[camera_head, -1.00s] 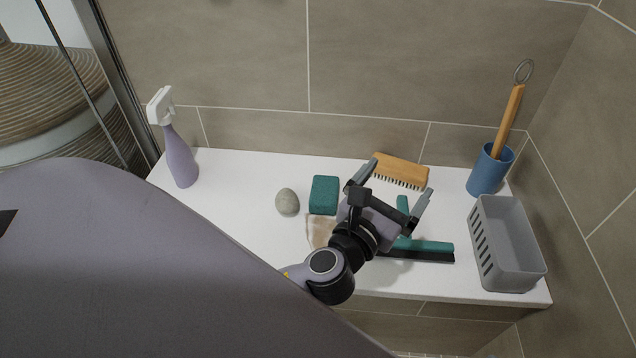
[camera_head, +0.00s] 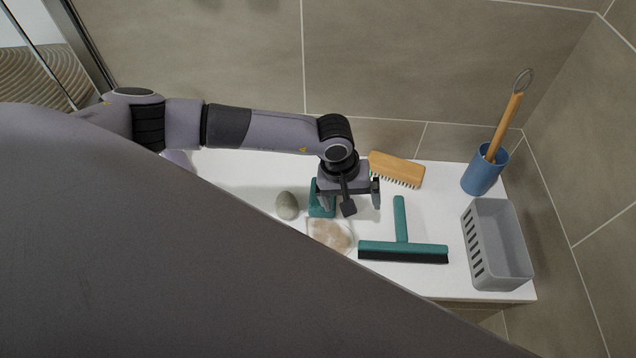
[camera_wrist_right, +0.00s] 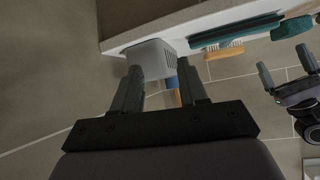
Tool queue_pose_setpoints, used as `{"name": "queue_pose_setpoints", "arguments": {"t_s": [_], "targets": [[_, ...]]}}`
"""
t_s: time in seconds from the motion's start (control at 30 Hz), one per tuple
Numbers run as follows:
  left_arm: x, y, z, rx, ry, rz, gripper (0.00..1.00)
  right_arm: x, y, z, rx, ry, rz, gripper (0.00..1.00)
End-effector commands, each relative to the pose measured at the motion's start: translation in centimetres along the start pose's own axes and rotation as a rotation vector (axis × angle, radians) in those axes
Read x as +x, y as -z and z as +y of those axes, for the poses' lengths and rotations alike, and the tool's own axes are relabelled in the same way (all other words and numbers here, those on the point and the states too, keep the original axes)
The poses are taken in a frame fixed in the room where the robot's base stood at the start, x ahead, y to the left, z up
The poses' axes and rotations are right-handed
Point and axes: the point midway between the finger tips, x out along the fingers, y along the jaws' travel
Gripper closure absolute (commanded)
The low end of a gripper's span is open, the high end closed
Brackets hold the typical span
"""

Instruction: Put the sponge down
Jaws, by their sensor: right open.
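A dark green sponge (camera_head: 315,208) lies on the white ledge, partly hidden under my left gripper. My left gripper (camera_head: 350,198) points down over the ledge at the sponge's right side, with its fingers apart and nothing visible between them. One finger overlaps the sponge in the head view; whether it touches cannot be told. The left gripper also shows at the right of the right wrist view (camera_wrist_right: 285,68), fingers apart. My right gripper (camera_wrist_right: 160,76) is open and empty in its own wrist view, outside the head view.
A brownish smear (camera_head: 330,236) is below the sponge and a grey stone (camera_head: 287,205) left of it. A green squeegee (camera_head: 402,248), a wooden brush (camera_head: 396,167), a grey basket (camera_head: 508,245) and a blue cup (camera_head: 484,172) with a wooden-handled tool stand rightward. Tiled walls close the back and right.

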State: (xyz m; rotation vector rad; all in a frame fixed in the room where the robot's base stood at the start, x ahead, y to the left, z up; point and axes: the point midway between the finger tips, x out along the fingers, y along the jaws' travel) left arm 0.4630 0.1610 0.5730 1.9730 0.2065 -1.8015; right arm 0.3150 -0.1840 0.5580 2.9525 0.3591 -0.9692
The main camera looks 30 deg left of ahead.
Motion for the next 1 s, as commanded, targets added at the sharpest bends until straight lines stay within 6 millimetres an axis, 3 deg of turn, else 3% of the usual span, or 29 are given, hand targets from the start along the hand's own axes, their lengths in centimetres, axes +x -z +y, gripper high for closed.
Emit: {"name": "queue_pose_setpoints", "arguments": {"t_s": [0.03,0.1,0.23,0.7,1.0], "targets": [[-0.9,1.7,-1.7,0.004,0.078,0.042,0.01,-0.3,0.0,0.2,-0.003,-0.005,-0.007,0.57],[-1.6,3.1,-3.5,0.006,0.159,0.079,0.01,-0.4,-0.2,0.3,-0.006,-0.011,-0.012,0.57],[-1.9,4.3,-5.1,0.004,0.231,0.111,0.01,-0.4,-0.4,0.5,-0.009,-0.014,-0.014,0.57],[3.9,5.0,-6.8,0.004,0.236,0.111,0.01,0.3,0.1,-0.4,-0.025,0.004,0.015,0.57],[4.7,5.2,-7.0,0.004,0.233,0.112,0.01,0.3,0.5,-0.6,-0.029,0.009,0.024,0.57]]}}
